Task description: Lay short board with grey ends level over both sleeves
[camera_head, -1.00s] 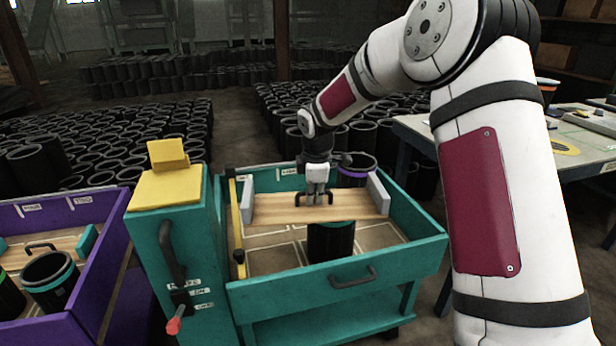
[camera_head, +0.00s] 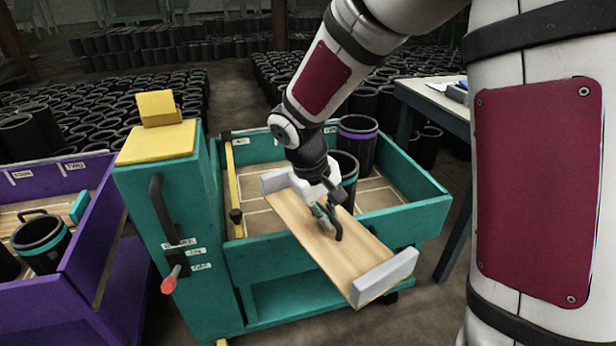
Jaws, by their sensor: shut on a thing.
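The short wooden board (camera_head: 352,258) with grey end blocks (camera_head: 384,277) is held by its handle in my gripper (camera_head: 329,222). It slants from upper left down to the lower right. Its near end reaches over the front wall of the teal cart and looks lower in the picture. My gripper is shut on the handle. One black sleeve with a purple band (camera_head: 358,145) stands upright at the back of the cart. Another black sleeve with a teal band (camera_head: 349,181) stands nearer, partly hidden behind my gripper. The board looks clear of both sleeves.
The teal cart (camera_head: 415,225) has raised walls and a marked wooden floor. A yellow-topped post (camera_head: 160,140) with a lever stands at its left. A purple cart (camera_head: 85,250) holds another sleeve and board. A table (camera_head: 440,105) stands at the right.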

